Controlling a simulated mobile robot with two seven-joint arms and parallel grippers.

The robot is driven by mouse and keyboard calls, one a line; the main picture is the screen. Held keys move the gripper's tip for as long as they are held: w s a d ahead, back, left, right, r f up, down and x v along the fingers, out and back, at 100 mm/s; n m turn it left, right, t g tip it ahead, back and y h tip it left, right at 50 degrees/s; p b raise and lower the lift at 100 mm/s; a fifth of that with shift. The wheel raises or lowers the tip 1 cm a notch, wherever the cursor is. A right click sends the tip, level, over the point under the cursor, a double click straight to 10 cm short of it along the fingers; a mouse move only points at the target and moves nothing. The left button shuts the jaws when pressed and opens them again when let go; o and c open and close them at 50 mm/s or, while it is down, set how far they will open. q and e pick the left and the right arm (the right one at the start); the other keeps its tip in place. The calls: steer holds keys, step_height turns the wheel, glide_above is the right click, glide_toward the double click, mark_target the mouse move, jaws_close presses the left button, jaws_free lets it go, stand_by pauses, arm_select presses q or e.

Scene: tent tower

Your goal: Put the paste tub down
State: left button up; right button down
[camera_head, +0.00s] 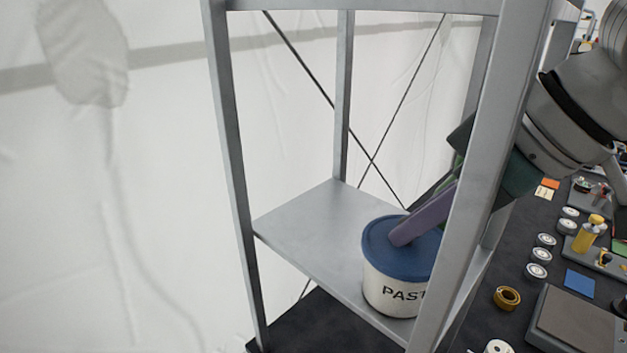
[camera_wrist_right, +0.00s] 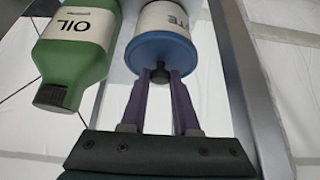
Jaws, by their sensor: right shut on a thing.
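The paste tub (camera_head: 390,291) is white with a blue lid and dark lettering. It is upright at the right front of a grey metal shelf (camera_head: 310,225), partly hidden by a rack post. I cannot tell whether its base touches the shelf. My right gripper (camera_head: 402,236) reaches in from the right, with its purple fingers at the lid. In the right wrist view the fingers (camera_wrist_right: 161,75) are closed around the dark knob on the lid of the tub (camera_wrist_right: 160,48). My left gripper is not in view.
A green oil bottle (camera_wrist_right: 75,55) is beside the tub in the wrist view. Rack posts (camera_head: 232,180) frame the shelf, and its left part is bare. At the right, a dark surface holds tape rolls (camera_head: 507,297), a yellow bottle (camera_head: 588,236) and trays.

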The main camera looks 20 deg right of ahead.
steer(key=c, duration=1.1)
jaws_free()
steer(key=shift+f, duration=0.1)
steer(key=o, duration=0.4)
steer(key=shift+o, duration=0.2)
steer(key=shift+r, duration=0.25)
steer(key=p+v, duration=0.5)
steer(key=v, duration=0.7)
steer(key=s+a+f+m+g+h, duration=0.1)
steer(key=s+a+f, duration=0.2)
steer(key=f, duration=0.4)
steer(key=s+a+f+m+g+h, duration=0.1)
steer(key=s+a+f, duration=0.2)
steer(key=s+f, duration=0.3)
steer(key=shift+s+f+m, duration=0.3)
steer(key=shift+s+f, duration=0.05)
steer(key=shift+f, duration=0.2)
